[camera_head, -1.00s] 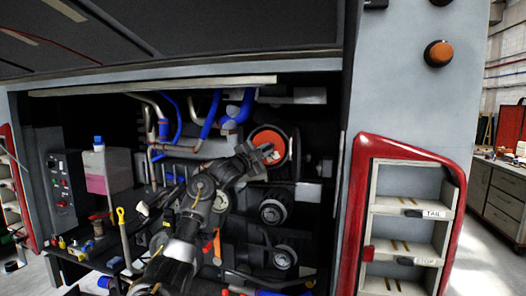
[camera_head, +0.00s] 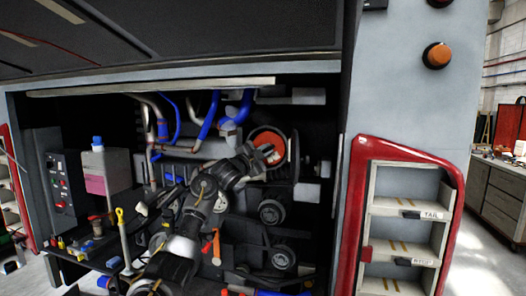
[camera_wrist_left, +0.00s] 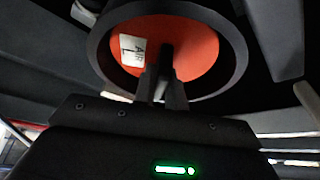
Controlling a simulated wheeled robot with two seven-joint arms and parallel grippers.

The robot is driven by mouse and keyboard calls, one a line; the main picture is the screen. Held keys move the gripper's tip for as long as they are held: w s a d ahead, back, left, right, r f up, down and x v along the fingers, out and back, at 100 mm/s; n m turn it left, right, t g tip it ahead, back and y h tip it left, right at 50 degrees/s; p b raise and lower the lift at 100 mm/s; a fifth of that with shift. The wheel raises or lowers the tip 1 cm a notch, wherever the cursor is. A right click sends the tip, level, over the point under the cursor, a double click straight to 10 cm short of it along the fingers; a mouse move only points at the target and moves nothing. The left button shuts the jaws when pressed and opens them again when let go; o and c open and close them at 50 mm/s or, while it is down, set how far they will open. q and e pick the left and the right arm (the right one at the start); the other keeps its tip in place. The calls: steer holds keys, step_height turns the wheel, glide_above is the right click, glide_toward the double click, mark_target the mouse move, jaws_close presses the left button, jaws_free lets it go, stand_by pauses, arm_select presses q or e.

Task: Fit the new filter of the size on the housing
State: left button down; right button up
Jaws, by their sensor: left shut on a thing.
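An orange-red round filter face (camera_head: 268,143) shows inside a dark ring in the upper right of the open engine bay. In the left wrist view the filter face (camera_wrist_left: 190,50) carries a white label (camera_wrist_left: 133,49) that appears to read "AIR L". My left gripper (camera_head: 263,157) is at the filter's front, and its fingers (camera_wrist_left: 163,82) are shut at the dark middle part of the face. I cannot tell whether the dark ring (camera_wrist_left: 240,45) is the filter's rim or the housing, nor how deep the filter sits. My right gripper is not in view.
Dark pulleys (camera_head: 272,212) lie below the filter, and blue hoses (camera_head: 208,120) run to its left. A pink-filled tank (camera_head: 105,172) and a control box (camera_head: 62,183) stand at the left. A red-framed shelf unit (camera_head: 408,210) is at the right.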

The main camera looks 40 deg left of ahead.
arm_select(q)
steer(key=shift+w+a+p, duration=0.25)
steer(key=shift+w+p, duration=0.15)
steer(key=shift+w, duration=0.2)
steer(key=shift+w+a+p, duration=0.2)
steer(key=shift+w+p, duration=0.2)
steer(key=shift+w, duration=0.15)
steer(key=c, duration=1.4)
jaws_free()
steer(key=shift+f, duration=0.1)
steer(key=o, duration=0.4)
steer(key=shift+o, duration=0.2)
steer(key=shift+f, duration=0.1)
steer(key=shift+s+f+b, duration=0.2)
steer(key=shift+s+b, duration=0.2)
steer(key=shift+b, duration=0.05)
steer(key=shift+b+v, duration=0.35)
steer(key=shift+v, duration=0.4)
steer(key=shift+b+v, duration=1.15)
steer(key=shift+v, duration=1.6)
steer(key=shift+s+r, duration=0.1)
steer(key=shift+r, duration=0.05)
